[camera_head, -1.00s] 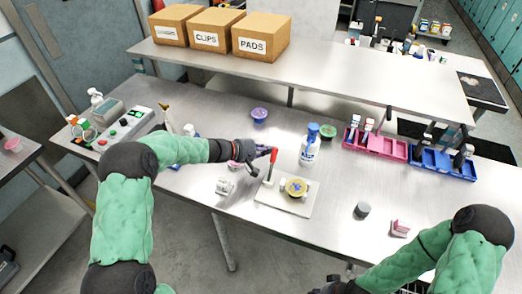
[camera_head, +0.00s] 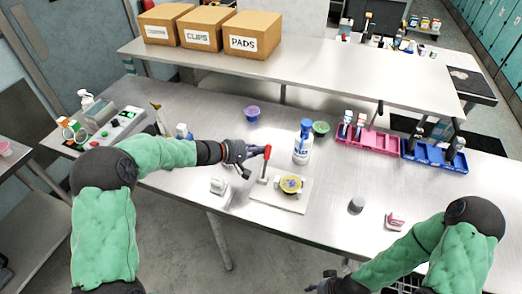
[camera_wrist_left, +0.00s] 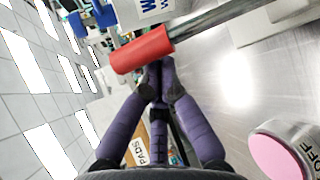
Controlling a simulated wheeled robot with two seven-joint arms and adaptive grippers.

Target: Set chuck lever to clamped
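The chuck lever has a red handle (camera_head: 267,152) on a metal rod. It stands nearly upright at the left of a pale base plate (camera_head: 278,199). A round yellow chuck (camera_head: 291,185) with a blue piece in its middle sits on the plate. My left gripper (camera_head: 254,162) is just left of the handle. In the left wrist view the red handle (camera_wrist_left: 142,50) lies right beyond the purple fingertips (camera_wrist_left: 159,88), with nothing seen between them. Whether they touch it or are closed is unclear. My right gripper (camera_head: 325,283) is low at the bottom edge, partly cut off.
A white and blue bottle (camera_head: 302,145) stands behind the plate. A white block (camera_head: 219,187) is to its left, a grey cylinder (camera_head: 356,205) and a pink item (camera_head: 395,221) to its right. Pink (camera_head: 367,141) and blue (camera_head: 433,156) racks are at the back right.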

